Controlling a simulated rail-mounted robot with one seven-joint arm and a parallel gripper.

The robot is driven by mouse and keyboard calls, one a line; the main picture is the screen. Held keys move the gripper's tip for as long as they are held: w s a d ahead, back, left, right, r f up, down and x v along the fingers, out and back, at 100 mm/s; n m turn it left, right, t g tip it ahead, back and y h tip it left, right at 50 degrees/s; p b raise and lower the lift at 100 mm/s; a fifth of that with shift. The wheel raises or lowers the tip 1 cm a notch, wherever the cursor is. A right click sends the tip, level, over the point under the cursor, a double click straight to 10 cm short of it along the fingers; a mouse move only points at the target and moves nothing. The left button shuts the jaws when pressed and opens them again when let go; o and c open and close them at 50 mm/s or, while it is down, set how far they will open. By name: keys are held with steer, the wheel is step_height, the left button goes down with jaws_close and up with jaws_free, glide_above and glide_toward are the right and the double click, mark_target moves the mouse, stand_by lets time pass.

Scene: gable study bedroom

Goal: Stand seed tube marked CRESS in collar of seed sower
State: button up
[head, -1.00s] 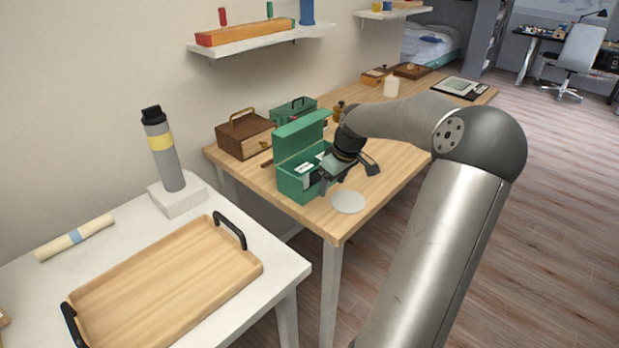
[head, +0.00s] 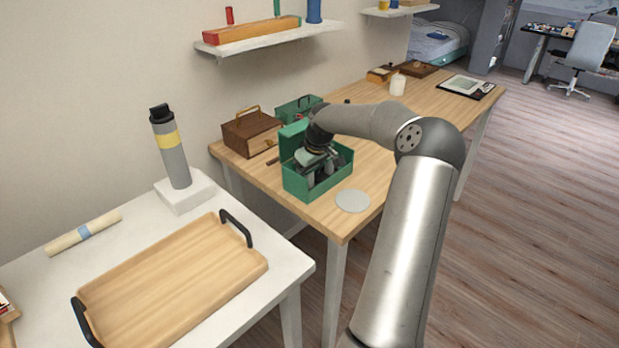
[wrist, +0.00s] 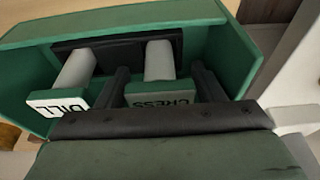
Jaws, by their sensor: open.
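The seed tube marked CRESS (wrist: 159,60) stands in the open green box (head: 318,187), its label upside down in the wrist view. My gripper (head: 318,166) reaches down into the box. In the wrist view its two dark fingers (wrist: 160,78) are open, one on each side of the CRESS tube; I cannot tell whether they touch it. A tube marked DILL (wrist: 75,72) is to the left of the CRESS tube, outside the left finger. In the head view my gripper hides the tubes. I cannot make out the seed sower or its collar for sure.
A grey disc (head: 352,201) lies right of the green box. A brown case (head: 250,134) and another green box (head: 298,108) stand behind it. A wooden tray (head: 175,280) and a grey cylinder with a yellow band (head: 170,145) are on the white table. The wooden desk's middle is clear.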

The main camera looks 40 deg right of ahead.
steer(key=c, duration=0.8)
steer(key=shift+o, duration=0.2)
